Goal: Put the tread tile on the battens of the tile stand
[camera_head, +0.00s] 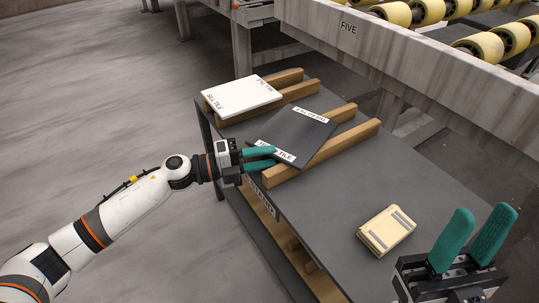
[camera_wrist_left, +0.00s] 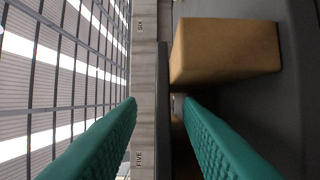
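The dark grey tread tile (camera_head: 302,133), with white label strips at two edges, lies across the right-hand pair of battens, turned askew to them. The near batten (camera_head: 345,146) shows to its right, and a batten end (camera_wrist_left: 225,50) shows in the left wrist view. My left gripper (camera_head: 274,158) is at the tile's near left edge, its green fingers apart; in the left wrist view (camera_wrist_left: 162,103) the fingers also stand apart, with no clear grip on anything. Whether they touch the tile is unclear. My right gripper (camera_head: 480,232) is open and empty at the lower right.
A white sill tile (camera_head: 240,96) lies on the left-hand battens (camera_head: 300,90). A beige block with grey strips (camera_head: 386,231) lies on the dark tabletop (camera_head: 340,215). A roller conveyor (camera_head: 400,50) runs behind the table. The tabletop between the near batten and the block is clear.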

